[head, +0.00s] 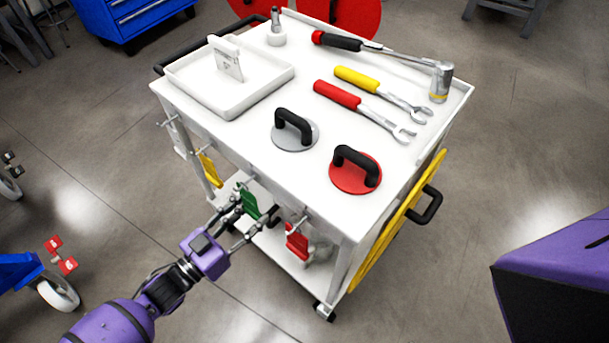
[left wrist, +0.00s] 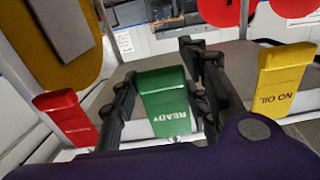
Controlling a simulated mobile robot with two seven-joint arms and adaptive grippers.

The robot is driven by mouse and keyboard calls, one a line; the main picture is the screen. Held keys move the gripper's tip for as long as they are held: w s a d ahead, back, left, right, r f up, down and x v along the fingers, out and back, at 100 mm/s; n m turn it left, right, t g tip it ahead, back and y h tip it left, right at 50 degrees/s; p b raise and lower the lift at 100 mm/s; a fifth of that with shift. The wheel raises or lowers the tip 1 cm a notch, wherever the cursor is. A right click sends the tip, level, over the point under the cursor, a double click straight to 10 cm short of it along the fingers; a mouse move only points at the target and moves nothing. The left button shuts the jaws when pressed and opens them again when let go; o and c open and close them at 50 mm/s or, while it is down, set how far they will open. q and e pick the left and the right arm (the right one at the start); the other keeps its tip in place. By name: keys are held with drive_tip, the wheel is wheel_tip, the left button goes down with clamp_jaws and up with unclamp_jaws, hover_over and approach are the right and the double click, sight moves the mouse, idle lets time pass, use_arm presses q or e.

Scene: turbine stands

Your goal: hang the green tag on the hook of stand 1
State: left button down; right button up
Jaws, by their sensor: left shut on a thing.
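The green tag (head: 249,204) is at the near side of the white cart (head: 325,218), between a yellow tag (head: 209,169) and a red tag (head: 297,240). My left gripper (head: 244,214) is shut on the green tag, with one finger on each side of it. In the left wrist view the green tag (left wrist: 163,101) reads READY and sits between the two fingers (left wrist: 166,98). I cannot tell whether it still touches a cart hook. I cannot make out which thing is stand 1 or its hook. My right gripper is out of view.
A blue wheeled thing with red tags (head: 60,255) is at lower left. Floor between is clear.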

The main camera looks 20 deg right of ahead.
use_arm(q)
drive_tip(key=shift+s+a, duration=0.3)
drive_tip(key=shift+a, duration=0.3)
drive_tip(key=shift+p+v, duration=0.4)
drive_tip(key=shift+v, duration=0.85)
